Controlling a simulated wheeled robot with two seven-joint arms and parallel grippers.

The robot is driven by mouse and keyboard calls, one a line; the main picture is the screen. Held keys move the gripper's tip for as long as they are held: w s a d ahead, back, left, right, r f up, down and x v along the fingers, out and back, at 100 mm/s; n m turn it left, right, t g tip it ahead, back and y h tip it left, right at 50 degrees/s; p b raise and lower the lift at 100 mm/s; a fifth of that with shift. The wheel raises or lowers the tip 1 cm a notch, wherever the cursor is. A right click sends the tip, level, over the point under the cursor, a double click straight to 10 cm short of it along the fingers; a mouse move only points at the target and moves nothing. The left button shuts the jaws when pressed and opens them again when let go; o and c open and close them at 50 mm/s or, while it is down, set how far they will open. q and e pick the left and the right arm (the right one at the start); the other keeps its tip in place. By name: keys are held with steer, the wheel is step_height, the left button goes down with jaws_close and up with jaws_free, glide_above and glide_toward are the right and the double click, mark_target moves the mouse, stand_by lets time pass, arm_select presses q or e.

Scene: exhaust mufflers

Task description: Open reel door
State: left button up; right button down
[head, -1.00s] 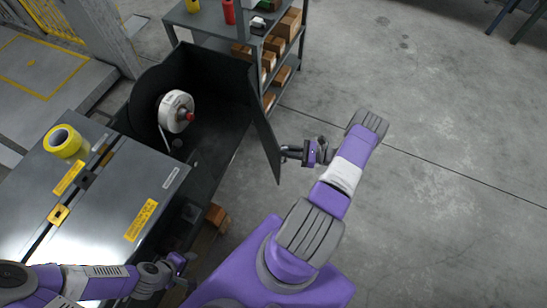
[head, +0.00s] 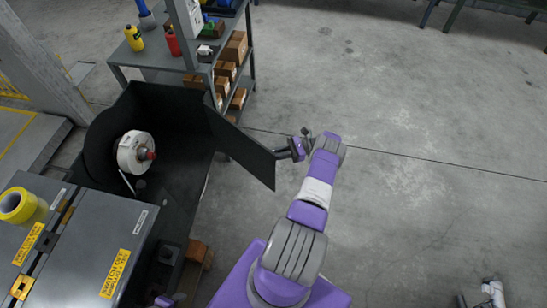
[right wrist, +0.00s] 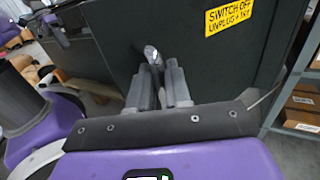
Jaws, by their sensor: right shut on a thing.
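The reel door (head: 240,150) is a black panel standing swung out from the right side of the black reel housing (head: 165,95). Inside the open housing sits a white reel (head: 133,153) with a red hub. My right gripper (head: 282,152) is at the outer face of the door near its free edge. In the right wrist view the right gripper (right wrist: 160,88) is shut on a metal door handle (right wrist: 151,54), under a yellow warning label. My left gripper (head: 168,301) barely shows at the bottom edge, near the machine's front; its fingers cannot be made out.
A grey machine top (head: 85,240) with yellow labels and a yellow tape roll (head: 20,205) lies at left. A shelf unit (head: 160,55) with cardboard boxes stands behind the door. Open floor (head: 420,150) spreads to the right. A brown box (head: 197,252) lies low beside the machine.

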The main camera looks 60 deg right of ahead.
steer(key=shift+w+d+r, duration=0.1)
steer(key=shift+w+d, duration=0.25)
steer(key=shift+d, duration=0.15)
steer(key=c, duration=1.2)
jaws_free()
steer(key=shift+w, duration=0.1)
steer(key=shift+c, duration=0.2)
steer(key=shift+s, duration=0.25)
